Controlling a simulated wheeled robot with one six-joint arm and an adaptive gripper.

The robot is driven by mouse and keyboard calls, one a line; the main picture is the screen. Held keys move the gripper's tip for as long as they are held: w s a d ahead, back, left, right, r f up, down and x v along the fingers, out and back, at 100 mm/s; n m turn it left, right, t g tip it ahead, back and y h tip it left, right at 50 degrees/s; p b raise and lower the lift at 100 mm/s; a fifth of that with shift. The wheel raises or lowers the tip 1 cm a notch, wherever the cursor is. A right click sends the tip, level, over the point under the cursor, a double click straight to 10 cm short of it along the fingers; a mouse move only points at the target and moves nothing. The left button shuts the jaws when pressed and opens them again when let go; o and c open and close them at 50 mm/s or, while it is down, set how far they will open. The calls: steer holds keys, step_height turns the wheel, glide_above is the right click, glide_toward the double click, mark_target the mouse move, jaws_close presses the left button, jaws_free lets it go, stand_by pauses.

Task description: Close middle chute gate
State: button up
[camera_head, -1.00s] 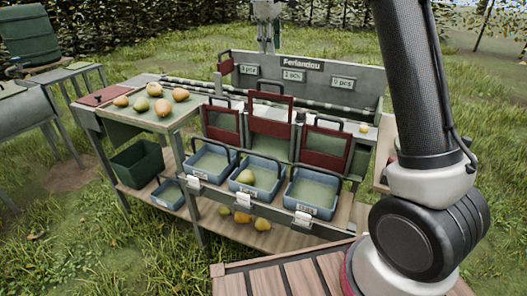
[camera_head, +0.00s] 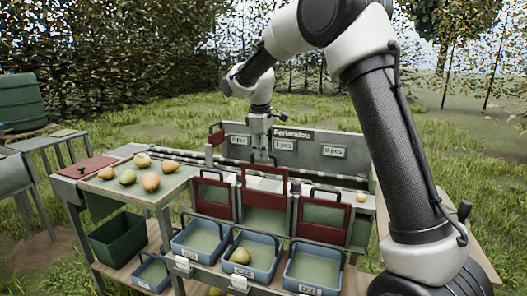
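The middle chute gate (camera_head: 264,181) is a dark red panel with a dark loop handle (camera_head: 265,160) on top. It stands raised above the left gate (camera_head: 213,196) and right gate (camera_head: 324,212), with an opening under its red part. My gripper (camera_head: 260,155) points down just above and behind the middle gate's handle. Whether it touches the handle, and how far its fingers are apart, I cannot tell. The blue middle bin (camera_head: 262,277) below holds one yellow-green pear (camera_head: 240,256).
The left bin (camera_head: 201,248) and right bin (camera_head: 314,273) look empty. Several pears (camera_head: 150,181) lie on the sorting table (camera_head: 187,180) at left. A green crate (camera_head: 118,238) stands below it. The sign board (camera_head: 308,150) rises behind the gates.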

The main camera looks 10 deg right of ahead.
mark_target(264, 180)
steer(key=shift+f, duration=0.3)
jaws_close()
step_height(264, 180, down, 10)
stand_by(0.4)
steer(key=shift+s, duration=0.1)
jaws_free()
steer(key=shift+f, duration=0.1)
